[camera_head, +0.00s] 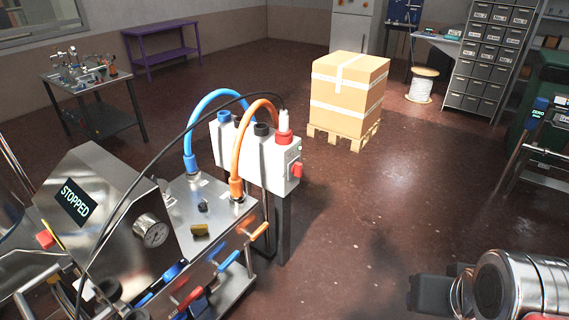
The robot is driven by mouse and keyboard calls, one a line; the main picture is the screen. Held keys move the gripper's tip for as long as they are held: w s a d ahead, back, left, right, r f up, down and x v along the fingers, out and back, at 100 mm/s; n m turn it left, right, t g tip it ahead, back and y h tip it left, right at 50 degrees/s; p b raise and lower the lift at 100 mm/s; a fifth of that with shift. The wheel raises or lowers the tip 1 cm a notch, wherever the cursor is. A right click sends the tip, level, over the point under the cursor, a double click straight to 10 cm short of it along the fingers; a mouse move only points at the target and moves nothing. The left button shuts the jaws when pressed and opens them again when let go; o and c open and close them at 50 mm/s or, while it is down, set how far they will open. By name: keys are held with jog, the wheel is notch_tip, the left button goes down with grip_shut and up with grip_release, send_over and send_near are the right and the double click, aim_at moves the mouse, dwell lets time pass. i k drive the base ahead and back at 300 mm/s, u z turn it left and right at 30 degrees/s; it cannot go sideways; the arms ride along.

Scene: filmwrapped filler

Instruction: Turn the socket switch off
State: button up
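The white socket box (243,160) stands on dark posts behind the steel machine, left of centre. Its red switch (297,170) sticks out from the right end face; I cannot tell its setting for sure. A pale plug (284,121) with a black cable stands in the red socket (284,138) on top. Part of my arm, with dark blocks at its end that may be my gripper (440,292), shows at the lower right, well apart from the switch. Its fingers cannot be made out.
The steel machine (100,190) with a "STOPPED" display (76,203), a gauge and coloured hoses fills the lower left. A taped carton (350,85) sits on a pallet (345,136) behind the socket box. The floor (380,215) between my arm and the box is clear.

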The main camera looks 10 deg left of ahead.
aim_at(297, 168)
jog(key=u, duration=0.4)
jog(key=i, duration=0.7)
jog(key=u, duration=0.85)
jog(key=i, duration=0.75)
jog(key=u, duration=0.4)
